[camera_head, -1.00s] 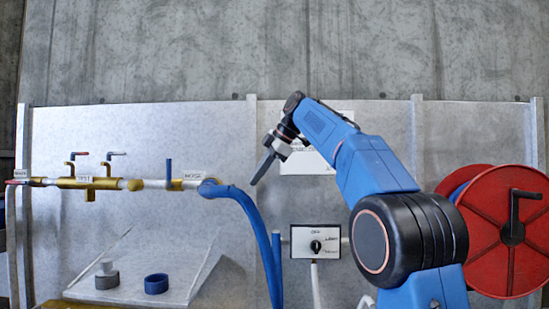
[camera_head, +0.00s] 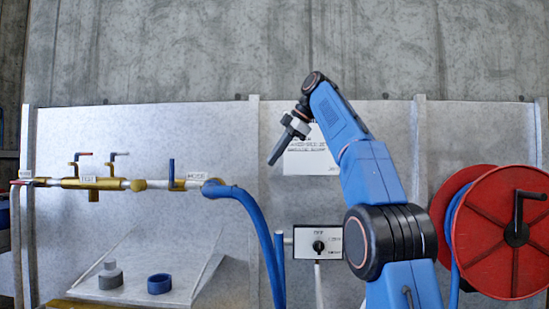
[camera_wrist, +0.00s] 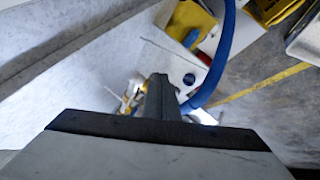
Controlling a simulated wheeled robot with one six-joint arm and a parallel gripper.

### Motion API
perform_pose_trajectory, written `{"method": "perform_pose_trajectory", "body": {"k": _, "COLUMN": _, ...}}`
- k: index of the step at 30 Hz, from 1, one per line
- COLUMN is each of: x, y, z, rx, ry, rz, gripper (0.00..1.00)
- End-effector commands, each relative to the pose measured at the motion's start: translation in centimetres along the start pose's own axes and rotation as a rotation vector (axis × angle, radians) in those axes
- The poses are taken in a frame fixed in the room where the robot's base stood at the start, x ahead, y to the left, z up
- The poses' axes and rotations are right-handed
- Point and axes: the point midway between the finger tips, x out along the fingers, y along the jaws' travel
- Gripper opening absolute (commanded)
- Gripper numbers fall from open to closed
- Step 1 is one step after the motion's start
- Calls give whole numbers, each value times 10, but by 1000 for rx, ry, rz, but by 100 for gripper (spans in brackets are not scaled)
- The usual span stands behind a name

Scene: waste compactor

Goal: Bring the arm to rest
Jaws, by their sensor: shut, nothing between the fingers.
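My gripper (camera_head: 277,156) shows in the head view, raised in front of the grey panel and pointing down to the left. Its fingers are shut and empty, clear of everything around it. My blue arm is folded upward behind it. In the wrist view my gripper (camera_wrist: 158,85) shows as a dark wedge at the lower middle, with the blue hose (camera_wrist: 222,60) beyond it.
A brass pipe with valves (camera_head: 90,183) and a blue hose (camera_head: 248,210) run along the left. A switch box (camera_head: 318,242) is below my gripper. A red hose reel (camera_head: 490,260) stands right. A blue ring (camera_head: 159,284) and grey fitting (camera_head: 110,277) lie on the sloped shelf.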

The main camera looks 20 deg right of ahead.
Motion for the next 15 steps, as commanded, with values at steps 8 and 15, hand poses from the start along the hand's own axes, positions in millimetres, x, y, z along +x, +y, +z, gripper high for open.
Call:
{"method": "perform_pose_trajectory", "body": {"k": 8, "x": 0, "y": 0, "z": 0, "rx": 0, "ry": 0, "rz": 0, "gripper": 0}}
{"method": "perform_pose_trajectory", "body": {"k": 15, "x": 0, "y": -6, "z": -2, "rx": 36, "ry": -7, "rz": 2, "gripper": 0}}
